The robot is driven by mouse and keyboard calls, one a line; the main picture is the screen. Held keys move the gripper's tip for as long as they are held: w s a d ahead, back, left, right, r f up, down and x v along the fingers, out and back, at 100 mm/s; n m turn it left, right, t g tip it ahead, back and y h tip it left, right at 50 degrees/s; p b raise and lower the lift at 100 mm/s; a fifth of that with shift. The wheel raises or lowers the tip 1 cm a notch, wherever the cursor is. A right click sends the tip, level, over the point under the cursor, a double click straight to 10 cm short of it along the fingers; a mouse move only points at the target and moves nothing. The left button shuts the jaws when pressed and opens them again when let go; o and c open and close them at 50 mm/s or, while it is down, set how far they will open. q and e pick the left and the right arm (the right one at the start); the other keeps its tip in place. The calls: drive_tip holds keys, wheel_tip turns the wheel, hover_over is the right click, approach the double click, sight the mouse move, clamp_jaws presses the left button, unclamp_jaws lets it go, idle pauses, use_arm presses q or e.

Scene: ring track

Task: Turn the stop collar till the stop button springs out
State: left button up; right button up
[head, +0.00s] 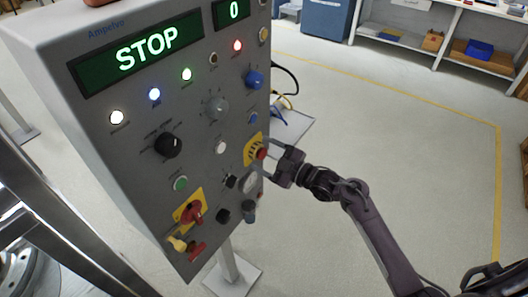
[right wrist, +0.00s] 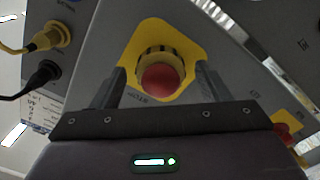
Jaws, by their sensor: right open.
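The red stop button (right wrist: 161,80) sits in the middle of a yellow stop collar (right wrist: 157,54) with dark ridges, on a yellow plate (right wrist: 188,36) on the panel. In the head view the stop button (head: 262,154) and the yellow plate (head: 252,149) are at the panel's right edge, partly hidden by my right gripper. My right gripper (head: 275,157) is open in front of the button. In the right wrist view its two fingers (right wrist: 160,85) stand on either side of the button and collar; I cannot tell whether they touch. My left gripper is not in view.
The grey control panel (head: 185,110) stands on a post; its display (head: 140,52) reads STOP. A red rotary switch (head: 192,212) and several knobs and lamps are nearby. Cables (right wrist: 45,38) plug into the panel's side. The floor to the right is clear up to the shelves (head: 440,50).

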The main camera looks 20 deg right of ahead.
drive_tip(key=shift+a, duration=0.1)
drive_tip(key=c, duration=1)
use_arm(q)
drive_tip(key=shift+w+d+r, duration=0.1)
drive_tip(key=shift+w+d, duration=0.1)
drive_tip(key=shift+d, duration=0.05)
use_arm(e)
drive_tip(key=m+p, duration=0.1)
drive_tip(key=m, duration=0.3)
drive_tip(key=shift+r+p, duration=0.15)
drive_tip(key=shift+p, duration=0.2)
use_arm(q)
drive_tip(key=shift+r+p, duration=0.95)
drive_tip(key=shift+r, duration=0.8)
use_arm(e)
drive_tip(key=shift+m, duration=2.7)
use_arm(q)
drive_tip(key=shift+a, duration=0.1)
use_arm(e)
drive_tip(key=shift+w, duration=0.1)
